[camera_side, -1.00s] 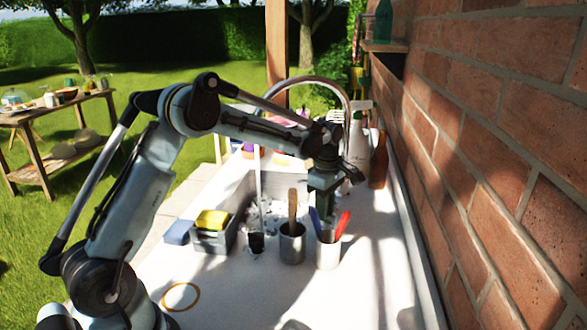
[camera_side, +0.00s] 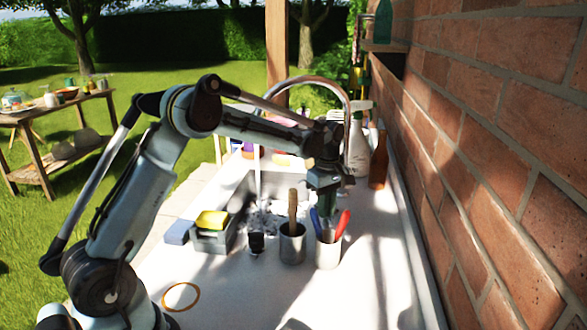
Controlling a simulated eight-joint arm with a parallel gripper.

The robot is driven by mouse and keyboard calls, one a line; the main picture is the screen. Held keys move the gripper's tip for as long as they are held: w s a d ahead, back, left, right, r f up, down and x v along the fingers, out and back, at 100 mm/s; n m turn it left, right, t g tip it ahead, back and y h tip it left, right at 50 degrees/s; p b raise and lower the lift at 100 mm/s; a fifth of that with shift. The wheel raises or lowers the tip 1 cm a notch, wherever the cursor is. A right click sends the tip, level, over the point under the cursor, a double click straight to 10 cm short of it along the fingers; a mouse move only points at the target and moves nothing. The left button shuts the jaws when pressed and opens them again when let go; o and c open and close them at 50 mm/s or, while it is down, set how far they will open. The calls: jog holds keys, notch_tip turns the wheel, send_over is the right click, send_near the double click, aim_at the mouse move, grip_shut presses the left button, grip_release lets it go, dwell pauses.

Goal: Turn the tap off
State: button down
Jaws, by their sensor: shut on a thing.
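The tap (camera_side: 347,98) is a tall chrome arch at the back right of the white counter, its spout curving left over the sink (camera_side: 240,190). My gripper (camera_side: 324,208) points down in front of the tap's base, shut on the tap's handle. The handle is hidden behind the gripper, and the fingertips are partly hidden by the cup of red and blue tools (camera_side: 328,252). A thin pale vertical streak, which looks like water, stands at the sink's left, with white splashes or foam below it.
A cup with a wooden handle (camera_side: 292,245), a small dark cup (camera_side: 256,243) and a grey caddy with a yellow sponge (camera_side: 212,220) stand in front. A white spray bottle (camera_side: 358,145) and brown bottle (camera_side: 378,163) stand behind. The brick wall (camera_side: 500,150) bounds the right. The front counter is mostly clear.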

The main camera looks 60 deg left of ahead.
jog(key=m, duration=0.4)
jog(key=shift+w, duration=0.25)
jog(key=shift+w+d+m, duration=0.15)
jog(key=shift+m, duration=1.95)
jog(key=c, duration=1.2)
grip_release()
notch_tip(320, 180, up, 12)
jog(key=shift+r, duration=0.1)
